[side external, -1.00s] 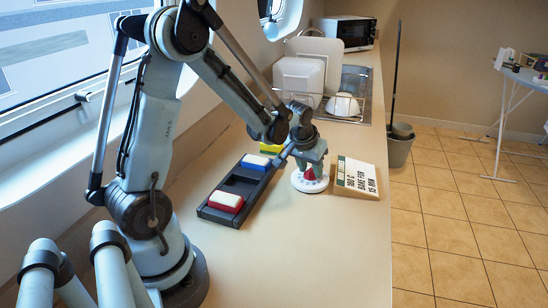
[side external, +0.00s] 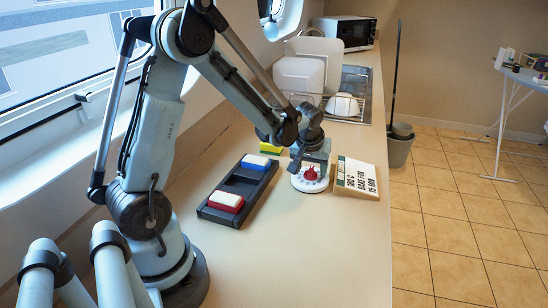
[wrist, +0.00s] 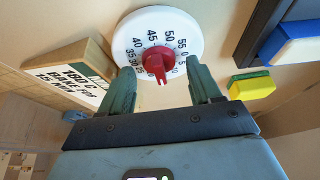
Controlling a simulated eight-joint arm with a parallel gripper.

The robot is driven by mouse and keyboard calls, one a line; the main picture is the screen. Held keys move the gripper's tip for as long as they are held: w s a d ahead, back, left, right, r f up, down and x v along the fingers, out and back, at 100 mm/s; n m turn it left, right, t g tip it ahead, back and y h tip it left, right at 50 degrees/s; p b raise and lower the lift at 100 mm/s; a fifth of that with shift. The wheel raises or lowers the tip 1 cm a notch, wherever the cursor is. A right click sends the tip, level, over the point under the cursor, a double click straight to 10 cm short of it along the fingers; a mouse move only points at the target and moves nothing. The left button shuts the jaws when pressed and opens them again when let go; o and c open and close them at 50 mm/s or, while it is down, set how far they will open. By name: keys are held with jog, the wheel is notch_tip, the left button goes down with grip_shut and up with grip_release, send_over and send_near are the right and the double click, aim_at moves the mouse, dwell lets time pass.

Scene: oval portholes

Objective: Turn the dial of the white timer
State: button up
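The white timer (side external: 309,184) lies on the counter with its face up. Its red dial (side external: 311,173) also shows in the wrist view (wrist: 158,62), and the dial's pointed end faces my gripper there. Numbers such as 35, 40, 45, 50 and 55 ring the white face (wrist: 186,27). My gripper (wrist: 161,80) is open, one green-grey finger on each side of the dial's pointed end, with visible gaps. In the side view, my gripper is over the timer and hides its back part. The number under the pointer cannot be read.
A sign (side external: 357,178) reading "180 C bake for 15 min" stands right of the timer. A dark tray (side external: 233,191) holding red and blue blocks lies left. A yellow-green sponge (side external: 270,147) lies behind. A dish rack (side external: 350,108) stands farther back. The front counter is clear.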

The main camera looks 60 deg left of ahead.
jog(key=v, duration=1.2)
jog(key=shift+r, duration=0.1)
dwell(0.4)
jog(key=s+d+m+t+h, duration=0.3)
jog(key=s+d+m, duration=0.5)
jog(key=d, duration=0.3)
jog(key=shift+s+d+m+t, duration=0.2)
jog(key=shift+s+m+t, duration=0.2)
jog(key=shift+s, duration=0.15)
dwell(0.8)
